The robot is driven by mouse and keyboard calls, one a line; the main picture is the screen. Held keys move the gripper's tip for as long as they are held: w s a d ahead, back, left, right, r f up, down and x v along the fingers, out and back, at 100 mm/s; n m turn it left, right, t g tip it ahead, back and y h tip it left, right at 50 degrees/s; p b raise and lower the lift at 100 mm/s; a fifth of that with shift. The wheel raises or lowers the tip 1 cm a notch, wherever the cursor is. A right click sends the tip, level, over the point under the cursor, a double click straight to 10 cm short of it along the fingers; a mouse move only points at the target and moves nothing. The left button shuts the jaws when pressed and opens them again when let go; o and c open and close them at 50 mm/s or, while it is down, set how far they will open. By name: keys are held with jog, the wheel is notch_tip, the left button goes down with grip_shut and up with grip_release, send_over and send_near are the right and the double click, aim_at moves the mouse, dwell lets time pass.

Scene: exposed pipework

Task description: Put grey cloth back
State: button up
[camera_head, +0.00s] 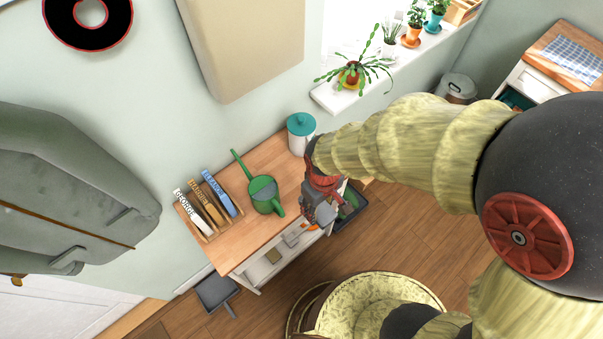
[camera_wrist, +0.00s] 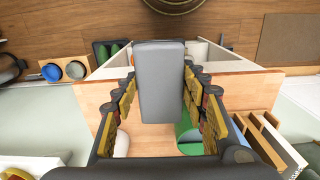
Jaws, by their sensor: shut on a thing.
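The grey cloth (camera_head: 322,212) shows as a smooth, block-like folded piece. In the wrist view the grey cloth (camera_wrist: 158,85) sits between the two fingers, its long side pointing away from the wrist. My gripper (camera_head: 318,192) is shut on it and holds it over the front edge of the wooden table (camera_head: 232,246). In the wrist view the padded fingers of my gripper (camera_wrist: 159,80) stand on both sides of the cloth. The cloth hides part of the table's front and the shelf below. I cannot tell whether it touches the table.
A green watering can (camera_head: 263,193) stands mid-table, with a wooden divided rack (camera_head: 210,214) to its left and a white canister with a teal lid (camera_head: 300,132) behind. An open shelf (camera_head: 262,268) lies below the tabletop. A dark crate (camera_head: 347,214) stands right of the table.

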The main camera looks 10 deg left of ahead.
jog(key=shift+a+r, duration=0.15)
jog(key=shift+r, duration=0.15)
jog(key=shift+w+a+f, duration=0.15)
jog(key=shift+w, duration=0.05)
jog(key=w+a+f, duration=0.2)
jog(key=w+f, duration=0.1)
jog(key=w+a+f+b, duration=0.1)
jog(key=w+a+f, duration=0.1)
jog(key=w+f, duration=0.1)
jog(key=w+a+f, duration=0.2)
jog(key=w+f, duration=0.1)
jog(key=w, duration=0.2)
jog(key=shift+w+a+f, duration=0.1)
jog(key=shift+a, duration=0.05)
jog(key=shift+w+f+b, duration=0.15)
jog(key=shift+f+b, duration=0.05)
jog(key=shift+b, duration=0.1)
jog(key=shift+f, duration=1.55)
jog(key=shift+f+b, duration=0.15)
jog(key=shift+b, duration=0.15)
jog(key=o, duration=1.1)
